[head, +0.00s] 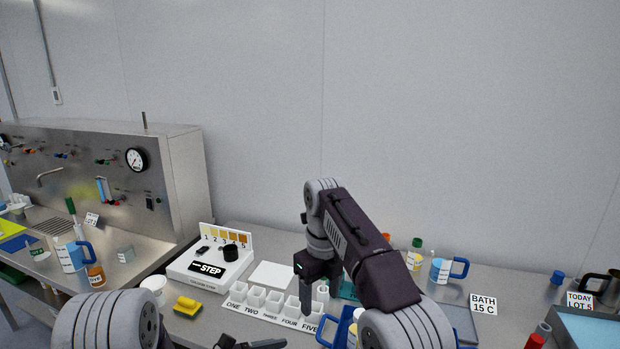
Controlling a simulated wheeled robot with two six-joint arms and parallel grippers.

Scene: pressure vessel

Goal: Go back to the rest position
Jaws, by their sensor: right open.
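My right arm reaches in from the lower right, bends at a raised elbow and points down. My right gripper (308,300) is open, over the FOUR and FIVE end of a white row of labelled cups (262,312). I see nothing held in it, though its fingertips are small and dark against the cups. My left arm shows at the bottom left. Dark parts of my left gripper (245,343) show at the bottom edge, in front of the cup row; its jaws are mostly cut off.
A STEP device (208,268) with a colour scale and a yellow sponge (187,306) stand left of the cups. Blue-handled jugs (440,270) and a BATH 15 C sign (483,304) are to the right. A steel gauge panel (170,190) stands at left.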

